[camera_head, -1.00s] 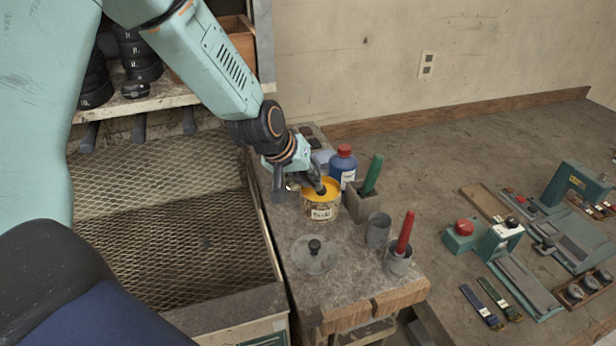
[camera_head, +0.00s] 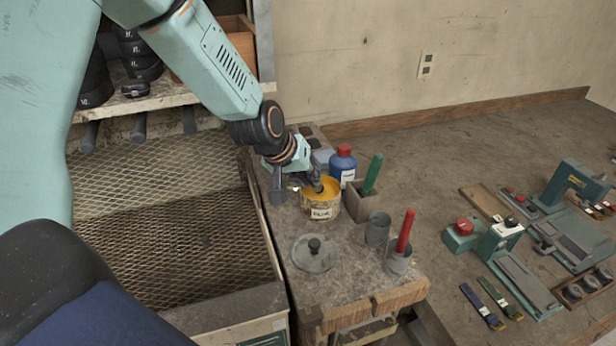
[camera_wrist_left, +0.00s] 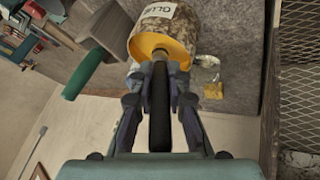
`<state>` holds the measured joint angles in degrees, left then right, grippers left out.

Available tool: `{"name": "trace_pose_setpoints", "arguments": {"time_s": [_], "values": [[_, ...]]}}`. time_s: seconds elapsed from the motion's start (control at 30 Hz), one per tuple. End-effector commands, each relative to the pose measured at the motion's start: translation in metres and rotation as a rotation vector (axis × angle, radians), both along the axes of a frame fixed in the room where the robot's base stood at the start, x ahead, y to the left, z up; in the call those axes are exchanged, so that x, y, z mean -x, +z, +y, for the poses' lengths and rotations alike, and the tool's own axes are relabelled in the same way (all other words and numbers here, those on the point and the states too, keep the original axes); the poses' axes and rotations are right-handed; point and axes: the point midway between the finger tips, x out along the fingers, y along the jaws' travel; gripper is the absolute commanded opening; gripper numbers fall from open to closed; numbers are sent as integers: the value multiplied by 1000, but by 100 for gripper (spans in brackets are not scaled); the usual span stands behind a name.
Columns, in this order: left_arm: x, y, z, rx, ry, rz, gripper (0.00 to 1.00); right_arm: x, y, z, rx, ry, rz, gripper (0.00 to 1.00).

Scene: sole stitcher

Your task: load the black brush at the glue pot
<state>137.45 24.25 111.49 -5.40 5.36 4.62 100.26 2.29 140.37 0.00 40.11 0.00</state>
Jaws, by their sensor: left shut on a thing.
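The glue pot (camera_head: 321,205) is a round tin with a yellow inner rim and a label, standing on the small bench. It also shows in the left wrist view (camera_wrist_left: 172,30). My left gripper (camera_head: 318,184) is at the pot's mouth, shut on the black brush (camera_wrist_left: 160,100). The black handle runs between the fingers in the left wrist view, and its far end goes into the pot's mouth. The bristles are hidden inside the pot. My right gripper is not in view.
A lid with a black knob (camera_head: 314,252) lies in front of the pot. A blue bottle (camera_head: 343,166), a grey block with a green-handled tool (camera_head: 372,175), a grey cup (camera_head: 377,229) and a cup with a red-handled tool (camera_head: 404,233) stand close by on the right.

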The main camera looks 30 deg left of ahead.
Motion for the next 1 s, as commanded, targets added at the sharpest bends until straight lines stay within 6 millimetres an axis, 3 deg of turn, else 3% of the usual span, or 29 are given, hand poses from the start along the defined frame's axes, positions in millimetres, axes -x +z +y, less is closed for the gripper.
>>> {"name": "trace_pose_setpoints", "arguments": {"time_s": [1.0], "values": [[0,71,0,-1,1,-2,0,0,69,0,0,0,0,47]]}}
